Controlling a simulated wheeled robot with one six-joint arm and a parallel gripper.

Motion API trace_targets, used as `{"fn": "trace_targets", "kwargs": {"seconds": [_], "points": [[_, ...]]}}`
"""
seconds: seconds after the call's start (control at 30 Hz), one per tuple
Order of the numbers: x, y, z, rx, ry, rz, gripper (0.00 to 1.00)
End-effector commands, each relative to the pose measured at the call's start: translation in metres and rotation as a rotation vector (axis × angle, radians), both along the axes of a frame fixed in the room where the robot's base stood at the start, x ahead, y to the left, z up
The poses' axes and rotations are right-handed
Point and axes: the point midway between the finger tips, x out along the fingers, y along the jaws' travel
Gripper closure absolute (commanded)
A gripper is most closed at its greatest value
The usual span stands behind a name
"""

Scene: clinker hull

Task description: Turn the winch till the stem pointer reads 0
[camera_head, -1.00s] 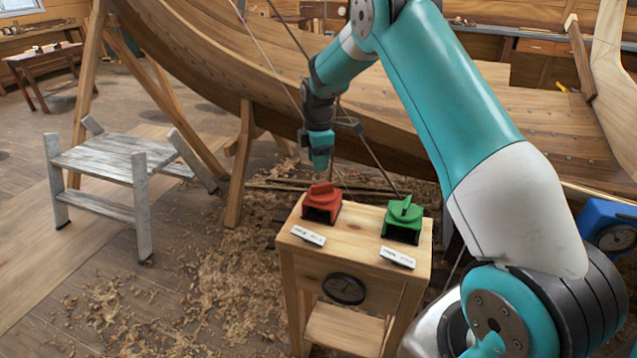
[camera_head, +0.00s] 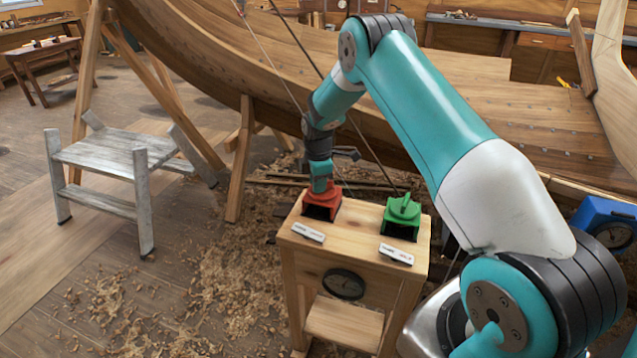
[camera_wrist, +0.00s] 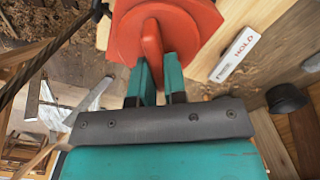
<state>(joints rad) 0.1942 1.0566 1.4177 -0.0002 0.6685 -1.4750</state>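A red knob unit (camera_head: 322,206) with a raised fin stands at the back left of a small wooden bench. My gripper (camera_head: 320,188) is down at its top. In the wrist view the fingers (camera_wrist: 159,75) straddle the red fin (camera_wrist: 152,42), one on each side; I cannot tell whether they press on it. A green knob unit (camera_head: 402,217) with a raised fin stands on the bench's right, apart from my gripper. A dark round dial (camera_head: 344,284) is on the bench front; its reading is too small to tell. I cannot make out which part is the winch or stem pointer.
White labels lie before the red unit (camera_head: 308,232) and green unit (camera_head: 397,254); the red one's reads HOLD in part. A blue box with a dial (camera_head: 606,222) is at right. The planked hull (camera_head: 230,75) rises behind the bench. A grey trestle (camera_head: 100,157) stands left.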

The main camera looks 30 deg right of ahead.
Motion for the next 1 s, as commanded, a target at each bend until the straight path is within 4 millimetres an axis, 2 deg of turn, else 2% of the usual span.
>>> {"fn": "trace_targets", "kwargs": {"seconds": [0.47,1.0], "points": [[0.002,-0.0008,-0.0002,-0.001,-0.004,-0.072,1.0],[0.0069,-0.0039,-0.0002,-0.001,-0.006,-0.503,1.0]]}}
